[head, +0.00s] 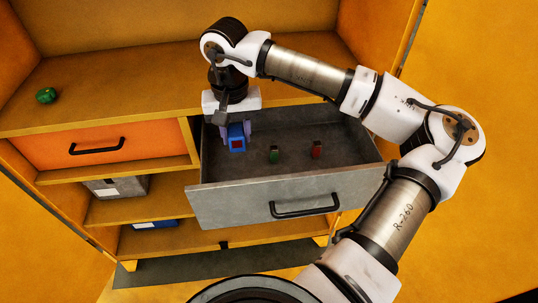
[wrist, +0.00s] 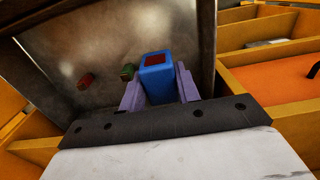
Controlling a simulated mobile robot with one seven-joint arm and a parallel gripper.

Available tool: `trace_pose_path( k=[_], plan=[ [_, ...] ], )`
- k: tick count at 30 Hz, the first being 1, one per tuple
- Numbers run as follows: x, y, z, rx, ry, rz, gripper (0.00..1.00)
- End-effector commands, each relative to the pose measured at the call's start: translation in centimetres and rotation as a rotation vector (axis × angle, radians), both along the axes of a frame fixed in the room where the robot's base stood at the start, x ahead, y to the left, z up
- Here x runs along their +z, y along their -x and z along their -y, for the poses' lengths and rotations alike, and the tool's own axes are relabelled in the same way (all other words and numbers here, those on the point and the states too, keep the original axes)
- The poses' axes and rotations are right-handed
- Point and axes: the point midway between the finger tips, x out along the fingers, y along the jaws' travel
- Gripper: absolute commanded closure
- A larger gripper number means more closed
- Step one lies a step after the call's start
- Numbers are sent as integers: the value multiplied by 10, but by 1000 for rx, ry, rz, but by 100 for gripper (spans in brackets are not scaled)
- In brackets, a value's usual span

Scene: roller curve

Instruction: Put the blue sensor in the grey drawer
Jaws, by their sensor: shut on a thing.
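The blue sensor (head: 236,145) is a small blue block with a red face. My gripper (head: 235,131) points down and is shut on it with purple fingers. The grey drawer (head: 290,198) is pulled open, and the sensor is over its left part. I cannot tell whether the sensor touches the drawer floor. In the wrist view the sensor (wrist: 157,78) sits between the two fingers (wrist: 158,88), with the drawer floor (wrist: 105,45) behind it.
A green item (head: 273,155) and a red item (head: 317,149) stand in the grey drawer. The orange drawer (head: 97,146) on the left is shut. A green object (head: 46,95) lies on the top shelf (head: 120,90). A grey box (head: 115,187) and a blue box (head: 155,224) sit on lower shelves.

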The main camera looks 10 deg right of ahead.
Motion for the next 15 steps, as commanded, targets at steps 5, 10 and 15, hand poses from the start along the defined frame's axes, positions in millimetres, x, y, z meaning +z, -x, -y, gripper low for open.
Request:
trace_pose_path(
  k=[5,10,15],
  plan=[
    [-44,1,0,1,-3,-5,91],
    [-89,1,-1,1,-4,-5,91],
    [-119,1,-1,0,-2,-3,91]
  ],
)
